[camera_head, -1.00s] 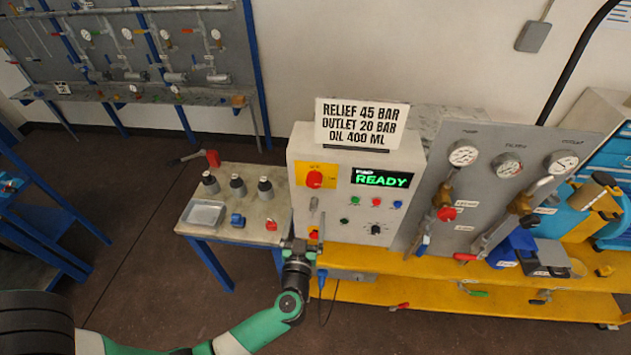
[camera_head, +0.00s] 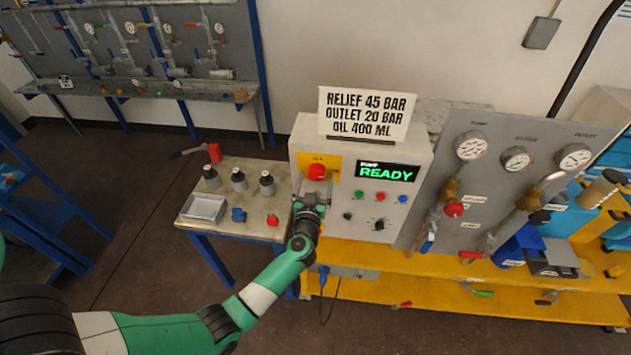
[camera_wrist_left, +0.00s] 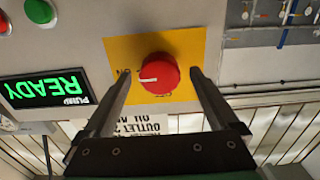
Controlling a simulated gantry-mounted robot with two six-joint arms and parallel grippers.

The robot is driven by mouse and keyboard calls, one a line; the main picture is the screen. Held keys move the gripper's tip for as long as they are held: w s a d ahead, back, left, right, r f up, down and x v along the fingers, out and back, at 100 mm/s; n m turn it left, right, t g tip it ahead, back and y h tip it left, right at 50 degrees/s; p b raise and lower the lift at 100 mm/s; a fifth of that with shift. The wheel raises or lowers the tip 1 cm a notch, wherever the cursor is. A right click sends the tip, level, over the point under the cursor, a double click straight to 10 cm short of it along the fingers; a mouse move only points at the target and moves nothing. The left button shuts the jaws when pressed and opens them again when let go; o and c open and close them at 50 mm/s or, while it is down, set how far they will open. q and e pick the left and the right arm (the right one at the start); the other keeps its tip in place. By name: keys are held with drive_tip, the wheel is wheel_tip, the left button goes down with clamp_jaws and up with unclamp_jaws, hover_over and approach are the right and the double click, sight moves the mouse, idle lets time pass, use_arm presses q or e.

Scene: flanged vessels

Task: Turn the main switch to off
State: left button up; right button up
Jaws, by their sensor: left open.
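The main switch is a red round knob (camera_head: 317,172) on a yellow plate (camera_head: 333,163), at the upper left of the grey control box (camera_head: 305,138). In the left wrist view the red knob (camera_wrist_left: 158,74) has a white pointer line aimed at the left side of the plate, near partly readable lettering. My left gripper (camera_head: 314,182) is in front of the knob. In the left wrist view its two fingers (camera_wrist_left: 159,85) are open, one on each side of the knob, with visible gaps. My right gripper is not in view.
A green READY display (camera_head: 385,173) and small buttons (camera_head: 380,198) sit right of the switch. A sign (camera_head: 366,113) stands on the box. Left is a side table (camera_head: 250,226) with bottles and a tray (camera_head: 204,208). Gauges and valves are on the panel (camera_head: 500,195) at right.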

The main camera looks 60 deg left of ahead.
use_arm(q)
drive_tip(key=c, duration=1.4)
drive_tip(key=n+p, duration=0.2)
drive_tip(key=n, duration=0.1)
drive_tip(key=shift+r, duration=0.15)
drive_tip(key=n+p, duration=0.1)
drive_tip(key=n, duration=0.3)
drive_tip(key=shift+n+p, duration=0.35)
drive_tip(key=shift+n, duration=0.05)
drive_tip(key=n, duration=0.4)
drive_tip(key=shift+n, duration=0.3)
drive_tip(key=n, duration=0.5)
drive_tip(key=shift+n, duration=0.4)
drive_tip(key=o, duration=1.4)
